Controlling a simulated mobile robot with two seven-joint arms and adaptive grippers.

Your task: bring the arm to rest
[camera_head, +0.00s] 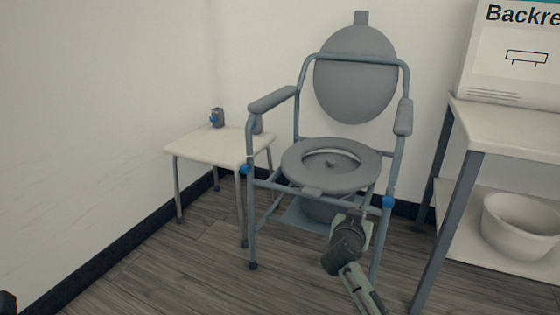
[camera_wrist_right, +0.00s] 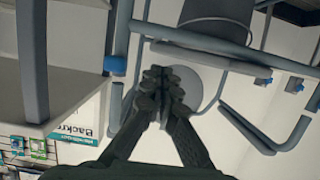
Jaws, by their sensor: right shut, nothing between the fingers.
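My right gripper (camera_head: 352,220) is in front of the grey commode chair (camera_head: 292,165), below the front edge of its seat. Its arm comes in from the bottom right. In the right wrist view the fingers of the right gripper (camera_wrist_right: 160,82) are shut together with nothing between them. The chair's grey tubes (camera_wrist_right: 200,42) show close around the fingertips there; I cannot tell whether they touch. The gripper partly hides the pail (camera_head: 318,208) under the seat.
A small white table (camera_head: 205,148) with a little grey and blue item (camera_head: 216,117) stands left of the chair. A shelf unit (camera_head: 505,125) at the right bears a box (camera_head: 510,60) and a white basin (camera_head: 520,225). Floor (camera_head: 170,275) at the front left is clear.

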